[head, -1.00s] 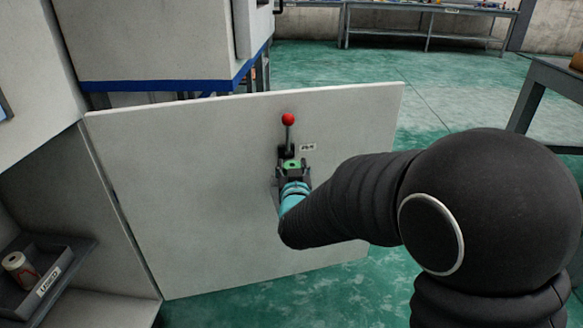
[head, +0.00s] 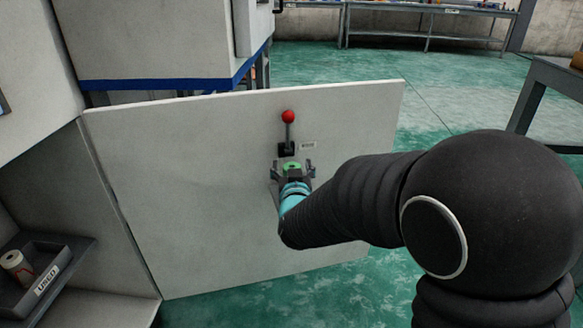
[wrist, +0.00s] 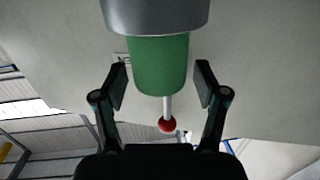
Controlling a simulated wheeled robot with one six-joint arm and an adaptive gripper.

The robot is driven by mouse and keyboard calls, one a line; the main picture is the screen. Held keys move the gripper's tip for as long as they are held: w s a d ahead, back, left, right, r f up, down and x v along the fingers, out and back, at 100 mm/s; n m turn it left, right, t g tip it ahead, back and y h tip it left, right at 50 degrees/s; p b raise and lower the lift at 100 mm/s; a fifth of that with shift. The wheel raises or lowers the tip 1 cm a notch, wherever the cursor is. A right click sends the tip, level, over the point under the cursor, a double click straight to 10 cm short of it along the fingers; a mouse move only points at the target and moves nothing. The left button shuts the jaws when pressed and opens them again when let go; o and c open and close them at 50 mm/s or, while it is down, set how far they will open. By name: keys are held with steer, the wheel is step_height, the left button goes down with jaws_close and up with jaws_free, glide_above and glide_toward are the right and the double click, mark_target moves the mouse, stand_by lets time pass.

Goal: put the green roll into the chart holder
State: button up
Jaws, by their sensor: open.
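The green roll (head: 292,165) shows as a small green top end between my gripper's fingers, in front of the pale panel. In the wrist view the green roll (wrist: 158,65) stands out of a silver cylindrical cup (wrist: 155,14), which looks like the chart holder. How deep it sits is hidden inside the cup. My gripper (wrist: 162,85) is open, with one finger on each side of the roll and a gap to both. In the head view my gripper (head: 293,171) hides the cup.
A lever with a red knob (head: 288,117) stands on the panel (head: 190,180) just above my gripper. A tray labelled USED (head: 62,272) holds a pale roll (head: 17,265) at lower left. A grey table (head: 548,85) is at right, with green floor between.

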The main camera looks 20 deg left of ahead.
steer(key=shift+r+p, duration=0.75)
steer(key=shift+p, duration=0.05)
steer(key=b+v, duration=0.1)
steer(key=v, duration=1.1)
steer(key=shift+f, duration=0.2)
steer(key=s+d+r+m+g+h, duration=0.15)
steer(key=d+g, duration=0.35)
steer(key=d, duration=1)
steer(key=s+d+f+m+g+h, duration=0.2)
steer(key=s+d+g+h, duration=0.2)
steer(key=s+d, duration=1.3)
steer(key=shift+s+m+g+h, duration=0.2)
steer(key=shift+m+g+h, duration=0.15)
steer(key=shift+g, duration=0.45)
steer(key=shift+r, duration=0.1)
